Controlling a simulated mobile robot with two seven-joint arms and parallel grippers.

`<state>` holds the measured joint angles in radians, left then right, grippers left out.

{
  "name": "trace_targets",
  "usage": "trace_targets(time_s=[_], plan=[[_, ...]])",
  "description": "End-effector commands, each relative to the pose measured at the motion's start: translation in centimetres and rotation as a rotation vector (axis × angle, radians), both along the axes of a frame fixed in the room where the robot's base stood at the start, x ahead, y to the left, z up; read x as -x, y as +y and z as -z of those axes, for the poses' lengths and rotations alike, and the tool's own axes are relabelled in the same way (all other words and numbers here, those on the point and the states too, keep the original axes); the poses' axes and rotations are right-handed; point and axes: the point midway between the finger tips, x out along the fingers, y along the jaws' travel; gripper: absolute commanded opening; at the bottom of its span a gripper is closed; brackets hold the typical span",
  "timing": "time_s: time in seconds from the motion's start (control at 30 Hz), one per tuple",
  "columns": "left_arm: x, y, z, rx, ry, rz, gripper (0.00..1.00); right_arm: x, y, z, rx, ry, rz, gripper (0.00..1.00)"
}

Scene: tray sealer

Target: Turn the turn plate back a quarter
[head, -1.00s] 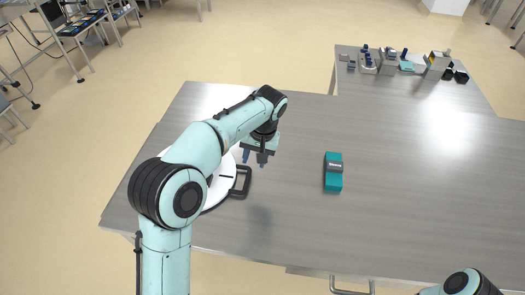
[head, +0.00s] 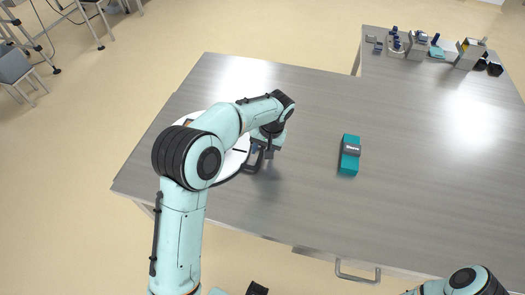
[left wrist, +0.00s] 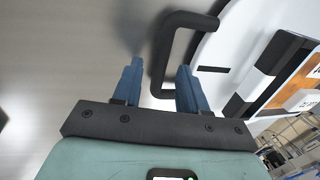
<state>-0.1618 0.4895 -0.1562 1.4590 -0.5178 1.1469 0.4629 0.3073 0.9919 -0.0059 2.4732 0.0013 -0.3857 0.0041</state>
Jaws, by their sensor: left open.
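The turn plate (head: 232,164) is a white disc on the left of the grey table, partly hidden behind my left arm. Its black U-shaped handle (head: 249,168) sticks out from its right edge. The white plate (left wrist: 235,42) and the handle (left wrist: 163,60) also show in the left wrist view. My left gripper (head: 263,152) is at the handle, fingers pointing down. In the left wrist view its open blue fingers (left wrist: 158,88) appear on either side of the handle's long bar, with gaps visible. Whether they reach down around it is hard to tell.
A teal box with a dark label (head: 349,155) lies right of the plate. Black, white and orange items (left wrist: 270,72) sit on the plate. A second table at the back right carries several small parts (head: 420,45). The table between handle and box is clear.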

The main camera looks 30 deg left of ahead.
Motion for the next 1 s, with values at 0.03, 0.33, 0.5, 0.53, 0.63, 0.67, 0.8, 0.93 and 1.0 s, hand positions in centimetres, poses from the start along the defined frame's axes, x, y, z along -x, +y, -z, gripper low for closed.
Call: trace_targets(time_s=[0.03,0.33,0.5,0.53,0.63,0.67,0.8,0.93,1.0], plan=[[0.05,0.1,0.38,-0.001,0.002,0.0,0.42,0.01,-0.01,0.04,0.0,0.0,0.0,0.43],[0.04,0.15,0.68,0.0,0.0,0.0,0.42,0.01,0.0,0.05,0.0,0.0,0.0,0.43],[0.04,0.15,0.66,0.0,0.0,0.0,0.0,0.01,-0.01,0.04,0.0,0.0,0.0,0.43],[0.04,0.15,0.66,0.0,0.0,0.0,0.0,0.01,-0.01,0.04,0.0,0.0,0.0,0.43],[0.03,0.15,0.65,0.0,0.0,0.0,0.0,0.01,-0.01,0.04,0.0,0.0,0.0,0.43],[0.03,0.14,0.64,0.0,0.0,0.0,0.0,0.01,-0.01,0.04,0.0,0.0,0.0,0.43],[0.01,0.12,0.63,0.0,0.0,0.005,0.0,-0.01,0.0,0.02,0.0,0.0,0.0,0.43],[-0.08,0.01,0.62,-0.001,0.001,0.023,0.0,-0.04,0.0,-0.05,0.0,-0.001,0.0,0.43],[-0.16,-0.07,0.62,-0.001,0.001,0.041,0.0,-0.08,0.0,-0.11,0.0,-0.001,0.0,0.43]])
